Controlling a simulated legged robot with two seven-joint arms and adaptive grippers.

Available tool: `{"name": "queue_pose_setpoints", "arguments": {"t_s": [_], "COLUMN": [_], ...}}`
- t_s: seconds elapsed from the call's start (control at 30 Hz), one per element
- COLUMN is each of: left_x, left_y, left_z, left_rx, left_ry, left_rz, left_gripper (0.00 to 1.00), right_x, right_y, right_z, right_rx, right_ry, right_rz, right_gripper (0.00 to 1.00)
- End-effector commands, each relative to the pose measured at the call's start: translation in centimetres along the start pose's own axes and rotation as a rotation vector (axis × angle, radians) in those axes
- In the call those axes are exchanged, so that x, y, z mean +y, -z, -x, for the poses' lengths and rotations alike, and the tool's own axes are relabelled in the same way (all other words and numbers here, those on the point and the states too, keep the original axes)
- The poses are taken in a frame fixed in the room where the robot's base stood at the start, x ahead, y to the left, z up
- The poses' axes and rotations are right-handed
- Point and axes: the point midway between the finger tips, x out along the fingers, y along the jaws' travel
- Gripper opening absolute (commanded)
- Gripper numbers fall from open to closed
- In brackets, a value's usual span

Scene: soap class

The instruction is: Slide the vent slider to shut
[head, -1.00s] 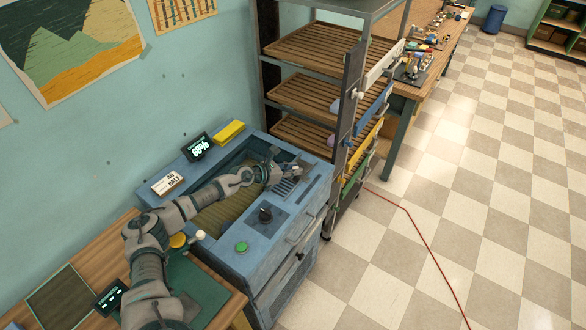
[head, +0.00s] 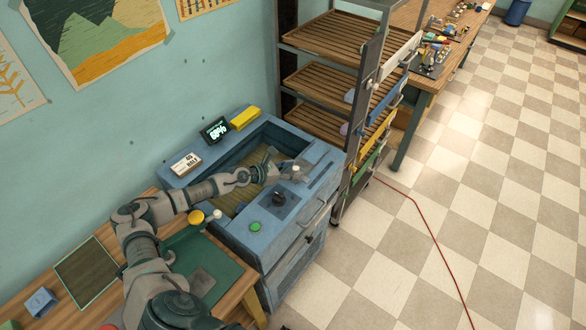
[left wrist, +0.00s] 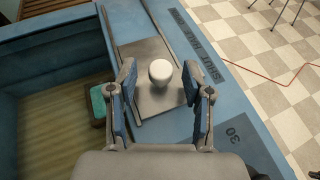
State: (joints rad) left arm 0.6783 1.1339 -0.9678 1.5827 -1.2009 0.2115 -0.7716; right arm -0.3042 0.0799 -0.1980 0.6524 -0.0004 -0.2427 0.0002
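The vent slider is a grey metal plate (left wrist: 155,101) with a round white knob (left wrist: 160,72), on top of the blue cabinet. The knob also shows in the head view (head: 296,168), near the cabinet's far right part. My left gripper (left wrist: 163,85) is open, with one finger on each side of the knob. Gaps show between the knob and both fingers in the left wrist view. Dark lettering (left wrist: 200,55) including "SHUT" runs beside the plate. No open vent slots show clearly now. My right gripper is not in view.
The blue cabinet (head: 240,222) has an open recess (left wrist: 45,115), a black dial (head: 278,198) and a green button (head: 255,226). A display (head: 215,130) and yellow block (head: 244,118) stand at its back. A shelf rack (head: 330,85) stands close on the right.

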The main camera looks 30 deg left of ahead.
Motion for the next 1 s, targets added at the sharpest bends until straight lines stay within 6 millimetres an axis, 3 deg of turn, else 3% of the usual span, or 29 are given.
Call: {"name": "queue_pose_setpoints", "arguments": {"t_s": [0.23,0.37,0.7,1.0], "left_x": [0.0,-0.1,0.0,0.1], "left_y": [0.0,0.1,0.4,0.5], "left_z": [-0.2,0.7,7.4,10.6], "left_rx": [0.0,0.001,0.006,0.004], "left_ry": [0.001,0.001,0.002,0.0], "left_rz": [0.0,0.0,0.002,0.006], "left_gripper": [0.51,0.51,0.51,0.51], "right_x": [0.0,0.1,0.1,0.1], "right_y": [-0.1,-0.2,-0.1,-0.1], "right_z": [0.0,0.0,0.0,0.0], "right_rx": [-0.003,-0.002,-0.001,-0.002], "right_ry": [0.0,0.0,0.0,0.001], "right_rz": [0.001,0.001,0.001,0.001], "right_gripper": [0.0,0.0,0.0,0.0]}}
